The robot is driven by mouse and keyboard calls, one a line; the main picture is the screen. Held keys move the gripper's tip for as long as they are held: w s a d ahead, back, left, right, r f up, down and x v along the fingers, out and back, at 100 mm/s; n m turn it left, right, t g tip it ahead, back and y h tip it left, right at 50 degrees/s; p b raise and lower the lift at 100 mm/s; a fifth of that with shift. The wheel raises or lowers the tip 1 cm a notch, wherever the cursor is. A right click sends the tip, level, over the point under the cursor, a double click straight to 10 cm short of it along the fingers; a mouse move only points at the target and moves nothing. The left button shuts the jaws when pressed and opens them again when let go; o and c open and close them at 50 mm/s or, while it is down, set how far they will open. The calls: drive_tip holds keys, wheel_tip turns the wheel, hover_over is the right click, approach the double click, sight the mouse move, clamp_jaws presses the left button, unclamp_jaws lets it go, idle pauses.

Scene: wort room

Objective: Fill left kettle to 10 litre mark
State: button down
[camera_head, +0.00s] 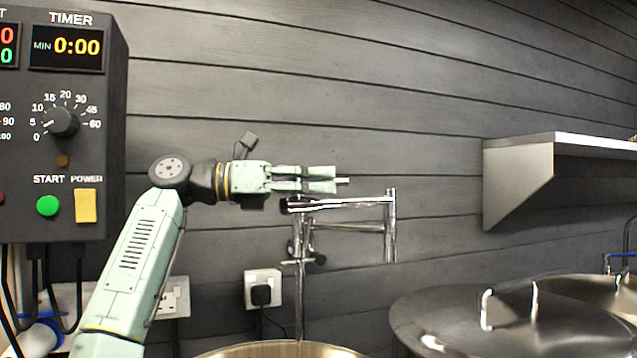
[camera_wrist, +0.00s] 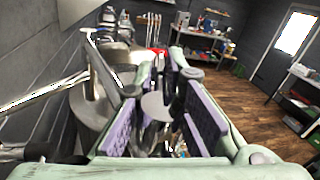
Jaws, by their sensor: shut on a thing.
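The left kettle (camera_head: 285,349) shows only as an open rim at the bottom edge of the head view; its inside, water level and marks are hidden. A chrome folding tap (camera_head: 345,203) stands above it against the wall, with its jointed arm reaching right and a spout hanging down. My gripper (camera_head: 322,180) is level, just above the tap's upper arm, pointing right. Its fingers are shut on a small chrome piece (camera_head: 343,181), seemingly the tap's handle, whose end shows past the fingertips. In the wrist view, my gripper's purple pads (camera_wrist: 165,120) flank a partly hidden piece. No water stream shows.
A lidded kettle (camera_head: 550,330) stands to the right, with another behind it. A control box (camera_head: 65,130) with timer 0:00 hangs at left. A metal shelf (camera_head: 540,165) juts from the right wall. A plugged socket (camera_head: 263,288) is below my gripper.

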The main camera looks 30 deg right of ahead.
drive_tip(key=shift+s+m+g+y, duration=0.1)
drive_tip(key=shift+m+g+y, duration=0.25)
drive_tip(key=shift+g, duration=0.25)
drive_tip(key=c, duration=1.6)
unclamp_jaws()
drive_tip(key=shift+c, duration=0.2)
drive_tip(key=shift+a, duration=0.15)
drive_tip(key=shift+t, duration=0.3)
